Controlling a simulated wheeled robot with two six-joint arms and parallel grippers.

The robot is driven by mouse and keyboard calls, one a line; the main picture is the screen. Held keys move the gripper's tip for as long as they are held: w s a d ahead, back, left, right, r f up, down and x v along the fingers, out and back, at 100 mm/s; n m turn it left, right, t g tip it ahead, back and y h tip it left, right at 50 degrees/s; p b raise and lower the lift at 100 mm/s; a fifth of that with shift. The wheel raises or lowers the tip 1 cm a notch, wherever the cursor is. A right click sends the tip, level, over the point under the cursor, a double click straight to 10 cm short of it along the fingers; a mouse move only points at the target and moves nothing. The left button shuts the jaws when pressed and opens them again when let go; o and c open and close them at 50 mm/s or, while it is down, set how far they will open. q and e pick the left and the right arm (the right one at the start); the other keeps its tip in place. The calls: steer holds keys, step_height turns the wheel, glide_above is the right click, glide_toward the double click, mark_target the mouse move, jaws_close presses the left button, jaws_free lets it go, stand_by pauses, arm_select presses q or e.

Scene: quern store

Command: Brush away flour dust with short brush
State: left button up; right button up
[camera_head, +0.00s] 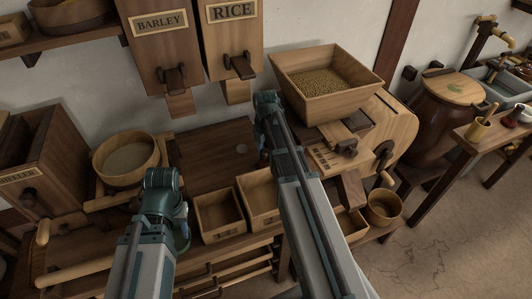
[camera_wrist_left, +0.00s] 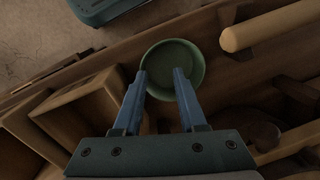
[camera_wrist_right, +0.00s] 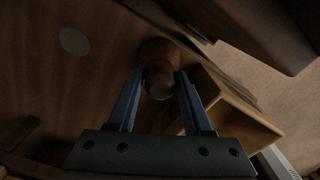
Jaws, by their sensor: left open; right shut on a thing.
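A pale round patch, which looks like the flour dust (camera_head: 242,149), lies on the dark wooden board (camera_head: 205,160). It also shows at the upper left of the right wrist view (camera_wrist_right: 74,41). My right gripper (camera_wrist_right: 159,77) is shut on a rounded brown wooden handle, which looks like the short brush (camera_wrist_right: 158,52). Its bristles are hidden.
Two open wooden boxes (camera_head: 219,232) stand in front of the board. A round sieve-like tub (camera_head: 128,174) stands to its left. A grain hopper (camera_head: 325,108) rises at the right, and the barley bin (camera_head: 160,50) and rice bin (camera_head: 232,45) hang above the board.

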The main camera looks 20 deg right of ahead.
arm_select(q)
steer(key=shift+r, duration=0.1)
arm_select(e)
steer(key=shift+w+a+r, duration=0.1)
steer(key=shift+a, duration=1.9)
arm_select(q)
steer(key=shift+f, duration=0.2)
arm_select(e)
steer(key=shift+f, duration=0.2)
arm_select(q)
steer(key=shift+r, duration=0.1)
arm_select(e)
jaws_close()
steer(key=shift+d+r, duration=0.15)
steer(key=shift+d, duration=1.9)
arm_select(q)
steer(key=shift+r, duration=0.1)
step_height(320, 180, up, 6)
steer(key=p, duration=0.6)
arm_select(e)
step_height(320, 180, up, 6)
